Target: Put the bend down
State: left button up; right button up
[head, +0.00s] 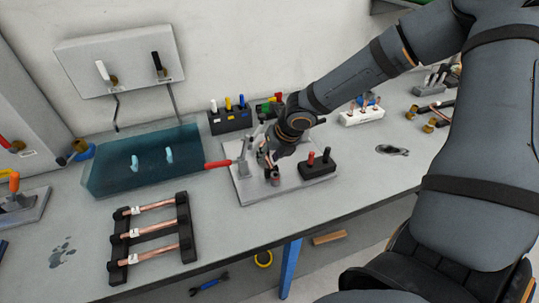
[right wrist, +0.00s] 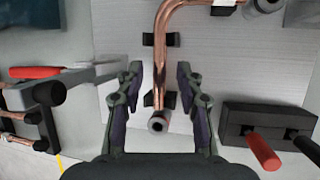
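The bend (right wrist: 159,85) is a copper tube with a curve at its top in the right wrist view. Its straight leg runs down between my fingers to a grey collared end, over black supports on a pale metal plate (right wrist: 120,118). My right gripper (right wrist: 160,72) is open, with a finger on each side of the leg and a visible gap to both. In the head view the right gripper (head: 268,158) is low over the plate (head: 240,191) and hides most of the bend. My left gripper is not in view.
A red-handled clamp (head: 218,164) stands left of the gripper. A black block (head: 318,168) with red and black handles stands right. A rack of copper tubes (head: 150,232) lies front left, with a blue translucent tray (head: 110,178) behind it.

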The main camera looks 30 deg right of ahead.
jog(key=shift+w+f, duration=0.1)
jog(key=shift+b, duration=0.8)
jog(key=p+v, duration=0.1)
jog(key=v, duration=0.2)
jog(key=p+v, duration=0.1)
jog(key=v, duration=0.1)
jog(key=shift+w+a+p, duration=0.2)
jog(key=shift+w+p, duration=0.1)
jog(key=shift+w, duration=0.05)
jog(key=v, duration=0.6)
jog(key=shift+s+p, duration=0.25)
jog(key=shift+p, duration=0.05)
